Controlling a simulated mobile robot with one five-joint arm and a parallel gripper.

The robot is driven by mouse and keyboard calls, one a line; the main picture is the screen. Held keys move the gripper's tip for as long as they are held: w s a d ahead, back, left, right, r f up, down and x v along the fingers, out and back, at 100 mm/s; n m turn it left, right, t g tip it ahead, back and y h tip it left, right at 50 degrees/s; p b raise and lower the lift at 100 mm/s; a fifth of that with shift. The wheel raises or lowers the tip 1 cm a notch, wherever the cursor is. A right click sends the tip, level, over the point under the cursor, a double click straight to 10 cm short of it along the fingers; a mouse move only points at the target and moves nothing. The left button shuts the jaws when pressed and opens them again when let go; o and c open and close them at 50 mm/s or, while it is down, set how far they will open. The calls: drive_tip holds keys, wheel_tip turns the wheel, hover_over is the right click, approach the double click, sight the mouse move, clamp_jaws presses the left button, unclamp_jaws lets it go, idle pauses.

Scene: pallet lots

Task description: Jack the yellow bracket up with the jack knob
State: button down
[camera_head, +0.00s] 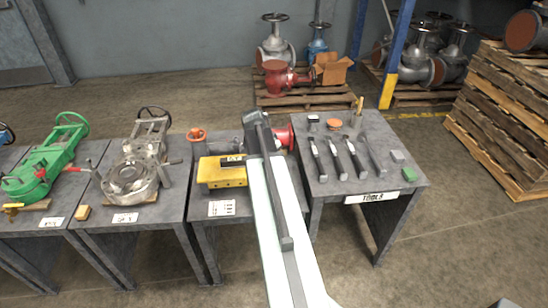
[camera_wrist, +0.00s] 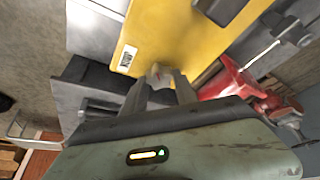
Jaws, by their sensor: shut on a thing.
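The yellow bracket (camera_head: 222,174) sits on the middle grey table, and its top carries a dark part with a small label. In the wrist view the yellow bracket (camera_wrist: 180,32) fills the upper middle, with a white label near its edge. My fingers hide part of the knob. In the head view my arm hides the knob and my fingertips. I cannot tell how high the bracket is raised.
Red valve parts (camera_wrist: 235,80) lie close to the right of my gripper. An orange handwheel (camera_head: 197,135) stands behind the bracket. The tools table (camera_head: 340,200) is to the right; a table with a grey valve (camera_head: 130,178) is to the left. Open floor lies in front.

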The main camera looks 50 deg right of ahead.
drive_tip(key=m, duration=0.2)
drive_tip(key=m+g, duration=0.1)
drive_tip(key=m, duration=0.1)
drive_tip(key=shift+w+g, duration=0.15)
drive_tip(key=shift+g, duration=0.15)
drive_tip(key=shift+f+m+g+y, duration=0.1)
drive_tip(key=shift+m+g+y, duration=0.2)
drive_tip(key=shift+m, duration=0.6)
drive_tip(key=c, duration=1)
unclamp_jaws()
drive_tip(key=shift+o, duration=0.2)
drive_tip(key=p+v, duration=0.7)
drive_tip(key=shift+r, duration=0.35)
